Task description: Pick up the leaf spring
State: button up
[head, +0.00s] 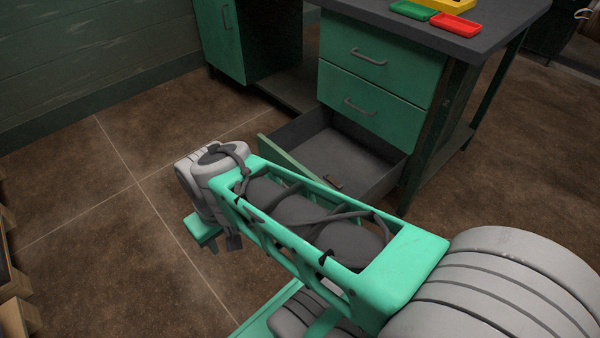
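My arm reaches from the lower right across the picture, and my gripper (222,241) hangs at its far end, left of the open drawer and above the brown floor. The gripper is mostly hidden behind the wrist, so its opening does not show. A small dark brown piece (332,182) lies inside the open bottom drawer (345,160), just past my arm's edge. It may be the leaf spring, but it is too small and partly covered to be sure. My gripper is apart from it.
The drawer belongs to a green workbench (380,65) with two shut drawers above. A red tray (455,25), a green tray (412,10) and a yellow item stand on its dark top. Wooden crates (15,290) are at the left edge. The floor at left is clear.

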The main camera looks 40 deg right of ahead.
aim_at(339, 185)
jog(key=z, duration=0.05)
jog(key=i, duration=1)
jog(key=z, duration=0.3)
